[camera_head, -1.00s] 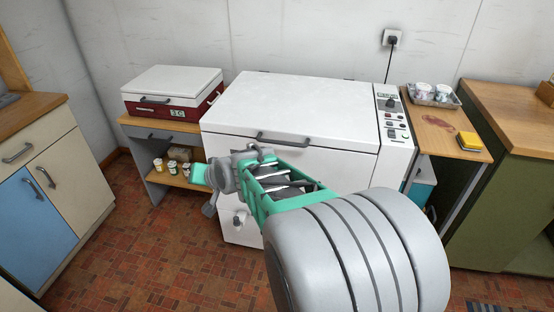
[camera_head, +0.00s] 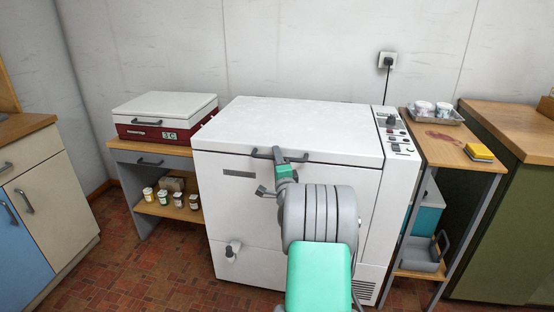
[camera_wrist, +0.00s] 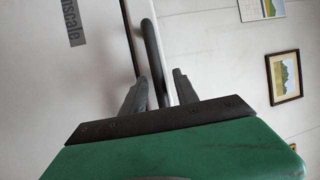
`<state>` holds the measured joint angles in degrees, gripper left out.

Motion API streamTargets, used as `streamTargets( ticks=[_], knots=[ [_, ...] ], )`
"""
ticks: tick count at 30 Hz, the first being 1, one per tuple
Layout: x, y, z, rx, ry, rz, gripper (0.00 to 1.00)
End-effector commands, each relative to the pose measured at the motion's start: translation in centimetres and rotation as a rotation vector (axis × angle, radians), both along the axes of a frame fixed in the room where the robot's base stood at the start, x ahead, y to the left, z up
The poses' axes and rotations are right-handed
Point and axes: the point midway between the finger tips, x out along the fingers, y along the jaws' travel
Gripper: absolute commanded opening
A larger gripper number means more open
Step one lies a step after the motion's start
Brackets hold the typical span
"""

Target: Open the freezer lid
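The white chest freezer (camera_head: 260,215) stands against the wall. Its lid (camera_head: 300,122) is down and looks shut. A dark bar handle (camera_head: 262,155) runs along the lid's front edge. My gripper (camera_head: 282,162) is at the middle of this handle, partly hidden by my wrist in the head view. In the wrist view, my two dark fingers (camera_wrist: 161,76) are apart, with the handle (camera_wrist: 153,48) passing between them. The handle seems to touch neither finger firmly, though contact is hard to tell.
A side table on the left holds a red and white box (camera_head: 165,118), with jars (camera_head: 165,196) below. On the right, a narrow wooden table (camera_head: 440,150) holds a tray (camera_head: 436,117) and sponges (camera_head: 480,152). The wall above the lid is clear apart from a plugged cord (camera_head: 387,70).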

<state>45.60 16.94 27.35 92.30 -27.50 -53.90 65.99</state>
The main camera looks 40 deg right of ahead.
Motion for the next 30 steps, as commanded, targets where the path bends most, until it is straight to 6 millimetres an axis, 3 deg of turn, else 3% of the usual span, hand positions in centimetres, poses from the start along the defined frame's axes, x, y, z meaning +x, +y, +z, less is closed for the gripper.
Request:
streamTargets(
  ticks=[6, 19, 30],
  knots=[
    [0.05, -0.01, 0.00, 0.001, 0.001, 0.000, 0.35],
    [0.03, 0.03, -0.02, 0.000, 0.001, 0.001, 0.00],
    [0.03, 0.04, -0.04, 0.000, 0.001, 0.001, 0.00]
  ],
)
